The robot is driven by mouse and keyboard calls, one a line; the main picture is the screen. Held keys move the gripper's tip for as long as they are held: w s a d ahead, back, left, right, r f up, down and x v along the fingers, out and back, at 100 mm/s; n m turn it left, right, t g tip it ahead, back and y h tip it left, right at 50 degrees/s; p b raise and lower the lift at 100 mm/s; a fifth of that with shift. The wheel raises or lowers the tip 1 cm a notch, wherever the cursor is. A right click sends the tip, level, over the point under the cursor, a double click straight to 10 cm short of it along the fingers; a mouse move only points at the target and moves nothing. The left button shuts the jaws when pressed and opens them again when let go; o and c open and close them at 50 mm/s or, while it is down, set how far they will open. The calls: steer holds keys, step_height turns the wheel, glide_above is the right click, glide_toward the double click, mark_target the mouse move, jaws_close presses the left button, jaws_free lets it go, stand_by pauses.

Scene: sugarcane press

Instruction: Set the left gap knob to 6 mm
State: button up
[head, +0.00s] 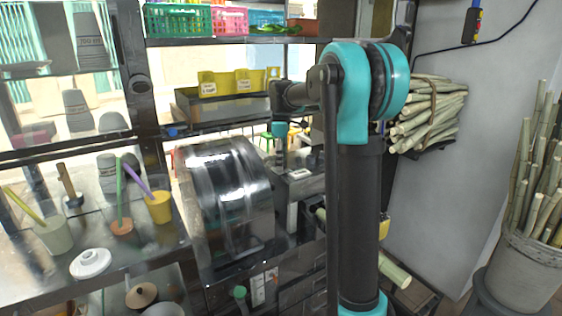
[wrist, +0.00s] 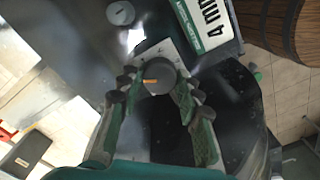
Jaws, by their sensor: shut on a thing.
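The gap knob in my grasp is a round grey knob (wrist: 161,72) with an orange pointer mark, in the wrist view. The mark lies toward the picture's left. A pale scale plate (wrist: 172,50) shows behind it; its marks are too small to read. My gripper (wrist: 157,88) is shut on this knob, one green-padded finger on each side. A second round grey knob or cap (wrist: 120,13) sits apart at the top. In the head view the steel press (head: 228,205) stands at the middle, and my arm hides the grasped knob.
A green-and-white sign (wrist: 208,22) reading "4 M…", cut off, is close by the knob. A wooden barrel (wrist: 285,25) is at the top right. Cups (head: 157,207) stand on the left counter. A cane bundle (head: 428,112) and a cane bucket (head: 525,270) are at the right.

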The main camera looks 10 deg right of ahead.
steer(key=shift+m, duration=0.3)
steer(key=m, duration=2.2)
steer(key=shift+m, duration=0.3)
steer(key=m, duration=0.3)
steer(key=shift+m, duration=2.1)
